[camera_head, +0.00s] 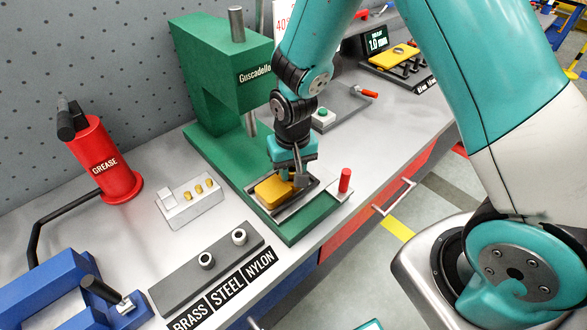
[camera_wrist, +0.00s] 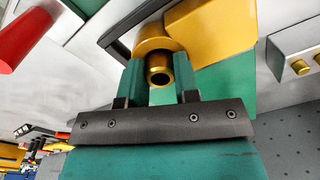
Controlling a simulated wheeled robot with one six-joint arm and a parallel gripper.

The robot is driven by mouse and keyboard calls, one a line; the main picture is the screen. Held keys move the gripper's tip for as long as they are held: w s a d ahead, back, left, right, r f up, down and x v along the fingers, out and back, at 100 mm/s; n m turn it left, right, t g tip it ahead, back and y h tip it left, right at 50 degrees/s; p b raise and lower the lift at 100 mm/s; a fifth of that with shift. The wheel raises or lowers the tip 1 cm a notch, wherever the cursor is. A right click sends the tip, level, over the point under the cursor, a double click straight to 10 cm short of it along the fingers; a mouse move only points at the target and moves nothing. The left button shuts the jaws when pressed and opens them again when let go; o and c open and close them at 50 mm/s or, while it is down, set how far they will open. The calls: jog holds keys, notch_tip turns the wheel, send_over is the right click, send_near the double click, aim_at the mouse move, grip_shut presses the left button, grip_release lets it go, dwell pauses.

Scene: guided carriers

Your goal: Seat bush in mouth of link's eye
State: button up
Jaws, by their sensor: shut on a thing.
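My gripper (camera_head: 297,181) points down over the green press base. In the wrist view its two green fingers (camera_wrist: 161,82) are shut on a brass-coloured bush (camera_wrist: 158,70), one finger on each side. The yellow link (camera_head: 271,191) lies in a dark-edged holder on the press base. Its rounded eye (camera_wrist: 153,39) shows just beyond the bush in the wrist view. The bush overlaps the eye there and looks roughly upright to it. I cannot tell whether its lower end touches or enters the mouth. My gripper hides the eye in the head view.
The green press (camera_head: 214,75) rises behind my gripper. A red post (camera_head: 345,180) stands at the base's right. A white block with brass pins (camera_head: 203,210) and a grey rack (camera_head: 180,288) with two bushes lie left. A red grease can (camera_head: 105,165) stands farther left.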

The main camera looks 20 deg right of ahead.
aim_at(293, 171)
jog(key=o, duration=0.9)
jog(key=shift+s+f, duration=0.55)
jog(key=shift+f, duration=0.35)
jog(key=shift+o, duration=0.2)
jog(key=shift+d, duration=0.15)
jog(key=shift+r, duration=0.1)
jog(key=shift+w+r, duration=0.1)
jog(key=shift+r, duration=0.2)
notch_tip(293, 171, up, 12)
jog(key=s+a+r+n+y, duration=0.2)
jog(key=s+r+n, duration=0.2)
jog(key=s, duration=0.5)
jog(key=s+a+r+n+y, duration=0.2)
jog(key=s+r+n, duration=0.2)
jog(key=s+r, duration=0.3)
jog(key=shift+s+a+r+b, duration=0.3)
jog(key=shift+s+a+b, duration=0.1)
jog(key=shift+s, duration=0.6)
